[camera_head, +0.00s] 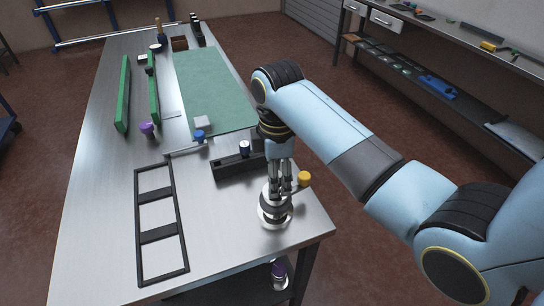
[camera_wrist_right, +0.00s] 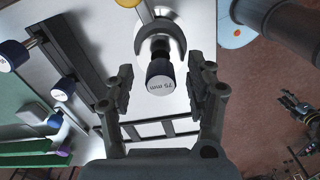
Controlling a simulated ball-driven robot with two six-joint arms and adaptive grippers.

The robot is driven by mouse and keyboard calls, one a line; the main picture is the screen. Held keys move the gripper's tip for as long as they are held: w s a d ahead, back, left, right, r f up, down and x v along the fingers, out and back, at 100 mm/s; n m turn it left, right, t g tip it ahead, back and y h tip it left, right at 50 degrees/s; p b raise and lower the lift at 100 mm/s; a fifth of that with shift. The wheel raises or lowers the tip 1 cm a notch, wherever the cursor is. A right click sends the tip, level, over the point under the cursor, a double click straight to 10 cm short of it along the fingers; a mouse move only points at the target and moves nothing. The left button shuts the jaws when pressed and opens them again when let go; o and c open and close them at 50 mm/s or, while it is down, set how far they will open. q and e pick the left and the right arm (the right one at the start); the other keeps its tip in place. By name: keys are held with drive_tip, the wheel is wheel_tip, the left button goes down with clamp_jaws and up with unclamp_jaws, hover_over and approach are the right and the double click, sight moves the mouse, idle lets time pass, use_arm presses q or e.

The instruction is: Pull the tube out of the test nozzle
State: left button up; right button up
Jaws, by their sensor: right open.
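The test nozzle (camera_head: 275,213) stands upright on a round metal base near the front right corner of the steel table, with a yellow knob (camera_head: 304,178) at its side. In the right wrist view, the tube (camera_wrist_right: 160,78) shows a dark blue end marked "75 mm" in front of a grey U-shaped holder (camera_wrist_right: 160,38). My right gripper (camera_head: 281,187) points down over the nozzle and hides its top in the head view. In the wrist view, its open fingers (camera_wrist_right: 160,82) stand on either side of the tube's end, with gaps. My left gripper is out of view.
A black block (camera_head: 230,168) with a dark-capped piece stands left of my right gripper. A black frame (camera_head: 163,225) lies at the front left. A green mat (camera_head: 210,85), green bars (camera_head: 123,95) and a purple-capped piece (camera_head: 147,128) are farther back. The table edge is close by.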

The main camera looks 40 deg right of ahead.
clamp_jaws()
idle(0.7)
